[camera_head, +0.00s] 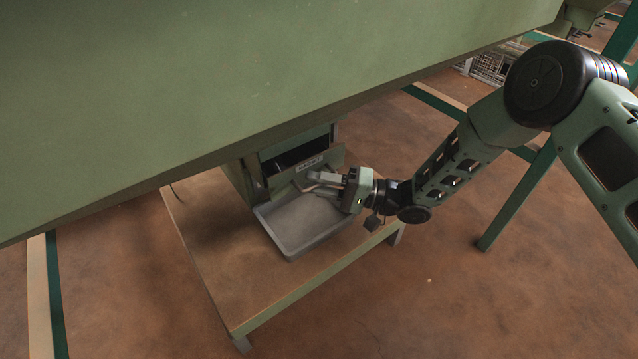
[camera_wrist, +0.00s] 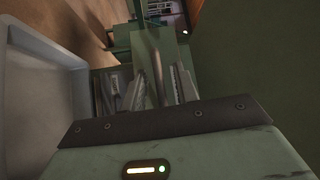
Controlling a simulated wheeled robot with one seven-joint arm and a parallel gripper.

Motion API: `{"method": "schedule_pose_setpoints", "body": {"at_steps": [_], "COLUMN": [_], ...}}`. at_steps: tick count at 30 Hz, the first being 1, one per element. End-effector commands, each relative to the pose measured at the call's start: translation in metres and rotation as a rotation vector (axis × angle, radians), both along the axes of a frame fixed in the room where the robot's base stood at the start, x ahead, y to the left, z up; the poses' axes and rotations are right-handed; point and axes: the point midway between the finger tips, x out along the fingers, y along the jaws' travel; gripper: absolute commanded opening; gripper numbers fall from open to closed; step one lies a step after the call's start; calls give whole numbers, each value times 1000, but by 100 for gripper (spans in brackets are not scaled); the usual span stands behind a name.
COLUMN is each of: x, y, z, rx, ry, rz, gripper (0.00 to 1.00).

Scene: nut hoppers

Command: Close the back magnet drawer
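The magnet drawer (camera_head: 333,155) is in the green housing under the big hopper in the head view. Its green front, with a pale label, stands out from the housing, and a dark gap shows behind it. My gripper (camera_head: 312,184) is at the drawer's front, above the grey tray. In the wrist view, my gripper's fingers (camera_wrist: 153,92) are apart, with a green panel and a slim bar between or just beyond them. I cannot tell whether the fingers touch the bar. The drawer's inside is mostly hidden.
A shallow grey tray (camera_head: 285,246) sits on the low table (camera_head: 225,285) below the drawer; its wall is close on the left in the wrist view (camera_wrist: 55,45). The large green hopper (camera_head: 200,90) overhangs the area. A green post (camera_head: 517,197) stands to the right.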

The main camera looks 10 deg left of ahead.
Motion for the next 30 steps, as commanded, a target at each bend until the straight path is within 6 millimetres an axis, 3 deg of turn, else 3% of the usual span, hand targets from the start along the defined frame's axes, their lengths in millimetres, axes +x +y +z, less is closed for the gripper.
{"method": "schedule_pose_setpoints", "body": {"at_steps": [1, 4, 10, 19, 28, 30], "x": [0, 0, 1, 28, 32, 32], "y": [0, 0, 1, 31, 34, 34], "z": [0, 0, -1, -2, 0, 0], "rx": [0, 0, 1, 0, -1, -1], "ry": [0, 0, -1, -2, 0, 0], "rz": [0, 0, 0, 0, -5, -5], "gripper": [28, 0, 0, 0, 0, 26]}}
